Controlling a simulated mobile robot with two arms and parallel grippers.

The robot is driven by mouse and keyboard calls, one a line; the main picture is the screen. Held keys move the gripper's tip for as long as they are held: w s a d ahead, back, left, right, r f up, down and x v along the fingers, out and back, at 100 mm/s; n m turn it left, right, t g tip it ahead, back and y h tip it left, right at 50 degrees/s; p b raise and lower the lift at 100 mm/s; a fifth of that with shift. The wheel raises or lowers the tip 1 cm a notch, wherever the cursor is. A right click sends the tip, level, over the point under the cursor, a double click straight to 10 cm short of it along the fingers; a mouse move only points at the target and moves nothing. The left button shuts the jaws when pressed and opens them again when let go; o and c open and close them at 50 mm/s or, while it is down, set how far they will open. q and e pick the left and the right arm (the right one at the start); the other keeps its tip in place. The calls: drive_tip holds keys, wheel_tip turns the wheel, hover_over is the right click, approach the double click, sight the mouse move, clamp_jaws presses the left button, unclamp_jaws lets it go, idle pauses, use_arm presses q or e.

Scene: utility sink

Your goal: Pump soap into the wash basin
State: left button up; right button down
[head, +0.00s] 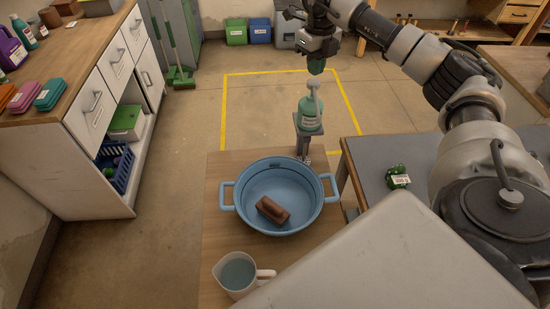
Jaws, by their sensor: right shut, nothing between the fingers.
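The blue wash basin (240,182) stands on a wooden bench top, with two side handles and a brown block (272,211) inside. The soap dispenser is a pale green bottle (310,118) with a grey pump head (313,86). It stands upright on a small grey stand (297,128) just behind the basin. My right gripper (316,66) points down in the picture just above the pump head, with its fingers shut and nothing held. I cannot tell whether the fingertips touch the pump head. My left gripper is not in view.
A white jug (262,280) of bluish liquid stands in front of the basin. A green item with a white label (397,177) lies on the grey table at right. A cabinet with several bottles and boxes stands at left. The floor inside the yellow lines looks clear.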

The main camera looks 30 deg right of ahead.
sight(314, 81)
drive_tip(key=shift+f, duration=0.15)
idle(0.5)
drive_tip(key=shift+f+b, duration=1)
drive_tip(key=shift+f, duration=0.75)
drive_tip(key=shift+r+p, duration=1.65)
drive_tip(key=shift+r, duration=0.2)
drive_tip(key=shift+f, duration=0.2)
